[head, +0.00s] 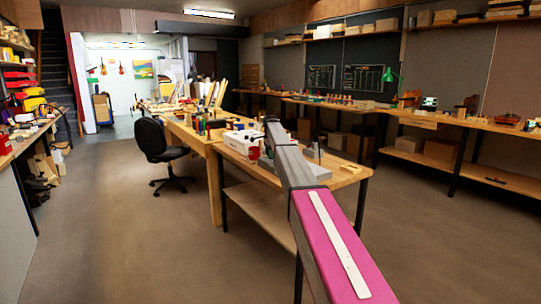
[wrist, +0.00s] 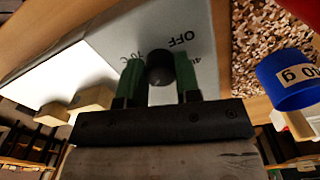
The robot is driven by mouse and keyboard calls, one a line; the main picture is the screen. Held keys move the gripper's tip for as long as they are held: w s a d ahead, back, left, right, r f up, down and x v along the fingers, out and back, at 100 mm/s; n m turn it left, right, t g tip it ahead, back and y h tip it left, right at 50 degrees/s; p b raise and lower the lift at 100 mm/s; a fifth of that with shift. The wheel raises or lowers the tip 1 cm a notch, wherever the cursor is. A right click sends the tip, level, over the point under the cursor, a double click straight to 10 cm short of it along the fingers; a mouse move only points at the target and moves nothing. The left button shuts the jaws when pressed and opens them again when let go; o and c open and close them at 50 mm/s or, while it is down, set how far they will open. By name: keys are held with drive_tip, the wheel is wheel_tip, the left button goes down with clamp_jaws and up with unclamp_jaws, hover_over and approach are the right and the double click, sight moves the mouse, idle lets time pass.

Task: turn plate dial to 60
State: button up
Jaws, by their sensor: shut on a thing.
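In the wrist view, the plate dial is a dark round knob (wrist: 160,70) on a light grey panel (wrist: 108,45). Printed marks stand around it: "OFF" and a "40" on its right, and a "70°C" mark partly behind a finger. I cannot make out a 60 mark or the dial's pointer. My gripper (wrist: 160,80) has green-padded fingers, one on each side of the dial, shut on it. In the head view my arm reaches over the near bench and hides the gripper and dial.
A blue cylinder (wrist: 285,80) with a white gram label stands right of the panel, near a brown speckled surface (wrist: 268,35). Wooden blocks (wrist: 92,98) lie to the left. In the head view, the wooden bench (head: 345,168) holds several small items. A black chair (head: 152,140) stands left; the floor is open.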

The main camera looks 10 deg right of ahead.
idle(0.3)
drive_tip(key=o, duration=0.9)
drive_tip(key=shift+r, duration=0.1)
wheel_tip(320, 180, up, 11)
drive_tip(key=shift+f, duration=0.15)
